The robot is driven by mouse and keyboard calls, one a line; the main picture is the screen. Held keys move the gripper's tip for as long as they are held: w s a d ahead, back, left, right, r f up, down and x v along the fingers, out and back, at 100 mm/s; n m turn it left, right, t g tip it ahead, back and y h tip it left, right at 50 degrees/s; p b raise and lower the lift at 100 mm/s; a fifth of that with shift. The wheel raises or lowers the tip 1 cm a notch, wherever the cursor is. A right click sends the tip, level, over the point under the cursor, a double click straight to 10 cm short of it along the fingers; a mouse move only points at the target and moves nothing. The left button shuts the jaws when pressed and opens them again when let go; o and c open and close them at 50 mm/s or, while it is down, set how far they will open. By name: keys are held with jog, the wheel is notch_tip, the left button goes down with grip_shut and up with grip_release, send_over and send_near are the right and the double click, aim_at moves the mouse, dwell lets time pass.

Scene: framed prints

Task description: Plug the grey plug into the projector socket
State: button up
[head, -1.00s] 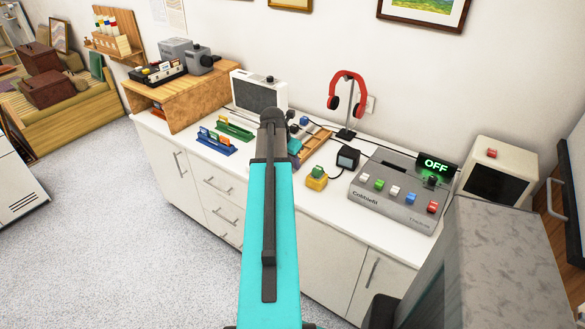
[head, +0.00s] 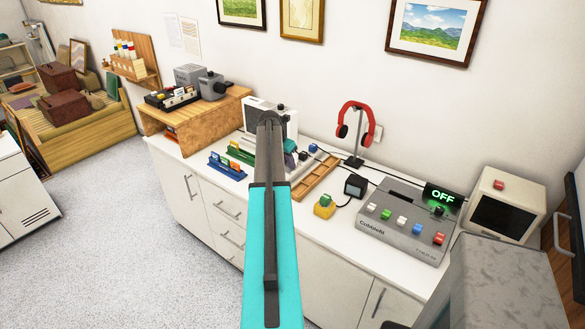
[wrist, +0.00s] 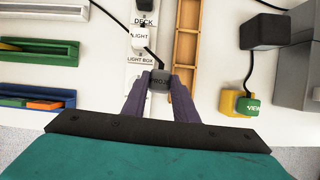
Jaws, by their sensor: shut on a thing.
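The grey plug (wrist: 160,79), with partly visible "PROJ" lettering, is between the two purple fingers of my gripper (wrist: 160,88) in the wrist view. My gripper is shut on it. The plug is over a white socket strip (wrist: 141,72), just below its "LIGHT BOX" label. The projector socket cannot be seen, and I cannot tell whether the plug is above the strip or in it. A white plug (wrist: 138,40) marked "LIGHT" sits higher on the strip. In the head view my arm hides most of the strip and the fingers.
A wooden compartment tray (wrist: 187,50) lies close right of the plug. A black cable (wrist: 118,28) crosses the strip. Right stand a yellow block (head: 324,209), a grey console (head: 405,222) and a headphone stand (head: 355,140). Coloured racks (head: 228,165) stand left.

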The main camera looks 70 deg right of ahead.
jog(key=w, duration=0.1)
jog(key=w+r+p, duration=0.1)
jog(key=w+d+p, duration=0.1)
jog(key=w, duration=0.1)
jog(key=shift+w+r, duration=0.1)
jog(key=shift+r, duration=0.15)
jog(key=shift+f, duration=0.15)
jog(key=shift+f+b, duration=1.7)
jog(key=shift+f, duration=1.05)
jog(key=shift+p, duration=0.55)
dwell(0.8)
jog(key=shift+f, duration=0.6)
dwell(0.8)
jog(key=o, duration=1.1)
jog(key=shift+c, duration=0.2)
